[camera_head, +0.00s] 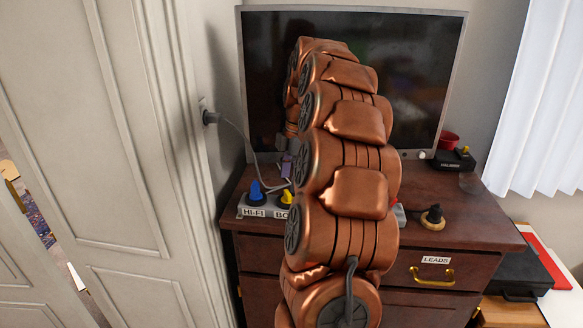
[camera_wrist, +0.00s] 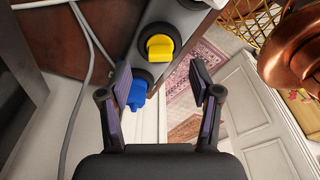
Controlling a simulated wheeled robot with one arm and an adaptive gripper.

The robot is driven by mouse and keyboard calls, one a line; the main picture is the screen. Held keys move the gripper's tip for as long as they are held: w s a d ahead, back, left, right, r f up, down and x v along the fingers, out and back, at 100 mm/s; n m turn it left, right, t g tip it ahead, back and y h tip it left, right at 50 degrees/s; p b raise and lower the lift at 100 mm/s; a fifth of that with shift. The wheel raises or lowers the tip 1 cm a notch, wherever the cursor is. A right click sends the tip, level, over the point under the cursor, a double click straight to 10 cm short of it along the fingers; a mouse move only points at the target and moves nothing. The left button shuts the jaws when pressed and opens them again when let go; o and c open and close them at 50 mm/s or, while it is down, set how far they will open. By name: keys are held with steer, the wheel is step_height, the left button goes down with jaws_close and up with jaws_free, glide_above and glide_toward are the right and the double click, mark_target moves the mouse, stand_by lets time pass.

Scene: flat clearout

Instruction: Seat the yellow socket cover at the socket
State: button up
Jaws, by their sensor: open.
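In the head view a yellow piece (camera_head: 286,197) sits on the strip (camera_head: 245,212), right of a blue one. Whether it is fully seated is unclear. My gripper (camera_wrist: 161,80) is open and empty; the yellow piece lies beyond its fingertips, roughly between them in the picture. In the head view my arm hides most of my gripper and part of the strip.
The blue plug (camera_wrist: 137,93) is close to the left finger. A grey cable (camera_head: 240,135) runs from a wall plug to the strip. A television (camera_head: 420,60) stands behind my arm on the brown cabinet (camera_head: 475,228).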

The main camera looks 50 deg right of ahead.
mark_target(288, 192)
steer(key=shift+w+a+f+p, duration=0.15)
steer(key=shift+f+p, duration=0.1)
steer(key=shift+f, duration=0.85)
steer(key=shift+a+f+p, duration=0.1)
steer(key=shift+f+p, duration=0.15)
steer(key=shift+f, duration=0.8)
jaws_close()
steer(key=shift+r, duration=1.25)
